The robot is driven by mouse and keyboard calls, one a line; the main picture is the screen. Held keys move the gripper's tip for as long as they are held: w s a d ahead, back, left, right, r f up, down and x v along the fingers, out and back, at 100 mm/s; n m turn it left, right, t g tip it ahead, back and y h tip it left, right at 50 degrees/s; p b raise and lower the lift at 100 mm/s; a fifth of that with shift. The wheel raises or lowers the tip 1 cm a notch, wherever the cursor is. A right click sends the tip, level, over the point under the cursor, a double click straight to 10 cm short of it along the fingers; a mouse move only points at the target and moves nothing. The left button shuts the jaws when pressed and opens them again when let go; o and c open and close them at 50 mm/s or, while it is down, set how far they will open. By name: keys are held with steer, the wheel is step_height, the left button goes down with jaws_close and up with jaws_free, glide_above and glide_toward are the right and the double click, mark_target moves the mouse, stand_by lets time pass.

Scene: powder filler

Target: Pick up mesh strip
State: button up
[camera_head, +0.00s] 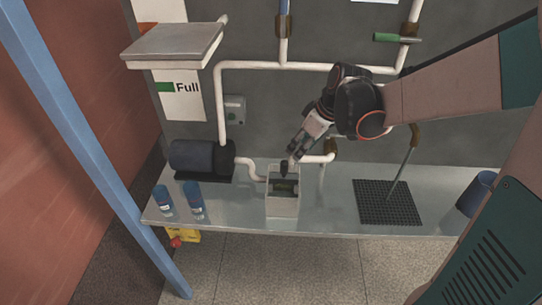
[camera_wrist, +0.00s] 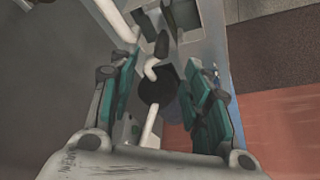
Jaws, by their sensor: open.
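My gripper (camera_head: 294,153) hangs above the back edge of an open pale box (camera_head: 282,206), pointing down and left. In the wrist view its teal-padded fingers (camera_wrist: 165,75) are spread apart with nothing clearly held between them. The box holds dark greenish pieces (camera_head: 285,187). A small dark piece (camera_head: 284,168) shows at its back rim; it also shows in the wrist view (camera_wrist: 162,44), beyond the fingers. A black mesh mat (camera_head: 375,208) lies flat on the table to the right, with a thin rod standing over it. I cannot tell which of these is the mesh strip.
Two blue bottles (camera_head: 194,203) stand at the table's left. A dark cylinder (camera_head: 196,157) sits behind them, joined to white pipes (camera_head: 222,100) on the wall. A blue cup (camera_head: 477,193) is at the right. The steel table (camera_head: 330,215) is clear between box and mat.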

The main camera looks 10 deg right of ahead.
mark_target(287, 163)
steer(key=b+x, duration=0.1)
steer(key=x, duration=0.6)
steer(key=shift+w+f+b, duration=0.1)
steer(key=shift+f+b, duration=0.25)
steer(key=shift+f, duration=0.05)
steer(key=shift+a+b+x, duration=0.15)
steer(key=shift+b+x, duration=0.25)
steer(key=shift+x, duration=0.95)
steer(key=shift+a+b+x, duration=0.2)
steer(key=shift+b+x, duration=0.15)
steer(key=shift+x, duration=1)
steer(key=shift+r, duration=0.15)
jaws_close()
